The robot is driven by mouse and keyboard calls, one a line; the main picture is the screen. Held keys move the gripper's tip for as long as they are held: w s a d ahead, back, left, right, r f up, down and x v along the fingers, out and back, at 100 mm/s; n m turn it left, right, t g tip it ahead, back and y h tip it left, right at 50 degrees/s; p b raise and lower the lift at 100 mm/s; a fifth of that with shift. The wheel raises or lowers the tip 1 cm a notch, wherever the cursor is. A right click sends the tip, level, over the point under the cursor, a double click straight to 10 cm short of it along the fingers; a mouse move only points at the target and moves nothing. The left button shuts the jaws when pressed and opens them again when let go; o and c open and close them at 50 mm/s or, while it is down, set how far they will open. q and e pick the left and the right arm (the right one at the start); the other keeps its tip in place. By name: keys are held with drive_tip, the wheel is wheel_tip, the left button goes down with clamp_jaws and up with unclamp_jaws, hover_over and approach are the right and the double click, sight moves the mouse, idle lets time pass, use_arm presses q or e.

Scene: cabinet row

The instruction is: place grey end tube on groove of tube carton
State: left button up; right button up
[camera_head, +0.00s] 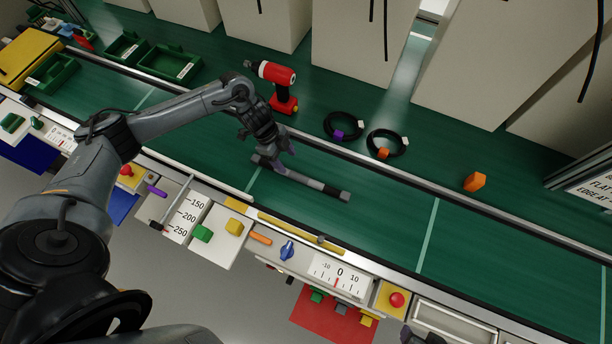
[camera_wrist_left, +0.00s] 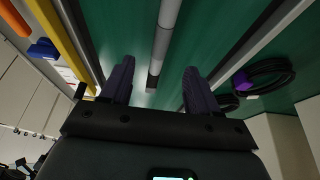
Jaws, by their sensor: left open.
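The grey tube (camera_head: 300,178) with dark ends lies on the green belt, slanting down to the right. It also shows in the left wrist view (camera_wrist_left: 165,42), running down between the fingers. My left gripper (camera_head: 283,150) is over the tube's left part, with its fingers pointing down to it. In the left wrist view the gripper (camera_wrist_left: 158,82) is open, one finger on each side of the tube's line; I cannot tell whether they touch it. I cannot make out the tube carton or its groove. My right gripper is not clearly seen.
A red drill (camera_head: 277,85) stands behind the gripper. Two black cable rings (camera_head: 343,126) and (camera_head: 387,143) and an orange block (camera_head: 474,182) lie behind the rail. A yellow bar (camera_head: 300,231) and a control panel (camera_head: 340,277) line the front. The belt is clear to the right.

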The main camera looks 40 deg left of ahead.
sight(298, 176)
use_arm(q)
drive_tip(key=b+x, duration=0.1)
drive_tip(key=x, duration=0.8)
drive_tip(key=shift+w+d+f, duration=0.15)
drive_tip(key=shift+d+f, duration=0.1)
drive_tip(key=shift+f, duration=0.05)
drive_tip(key=shift+c, duration=0.2)
clamp_jaws()
drive_tip(key=shift+r, duration=0.1)
